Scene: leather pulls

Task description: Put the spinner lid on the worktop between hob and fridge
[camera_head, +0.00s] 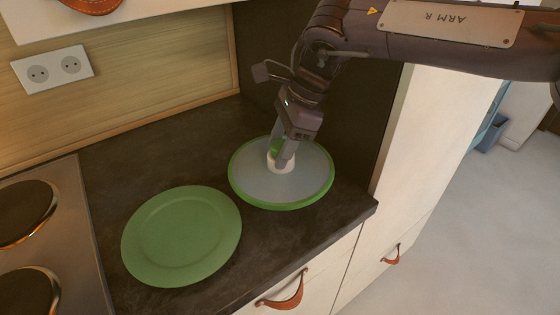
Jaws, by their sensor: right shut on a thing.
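The spinner lid (248,181) is a round, translucent grey disc with a green rim and a white knob at its middle. It is at the right end of the dark worktop (140,158), close to the tall white unit. My right gripper (281,160) points down over the middle of the lid and is shut on its knob. I cannot tell whether the lid rests fully on the worktop or hangs just above it. The hob (73,217) is at the left edge of the view. My left gripper is not in view.
A green plate (182,236) lies on the worktop between the hob and the lid, close to the lid's left side. A tall white panel (432,140) stands right of the worktop. A double socket (53,68) is on the wooden back wall. Bare worktop shows behind the plate.

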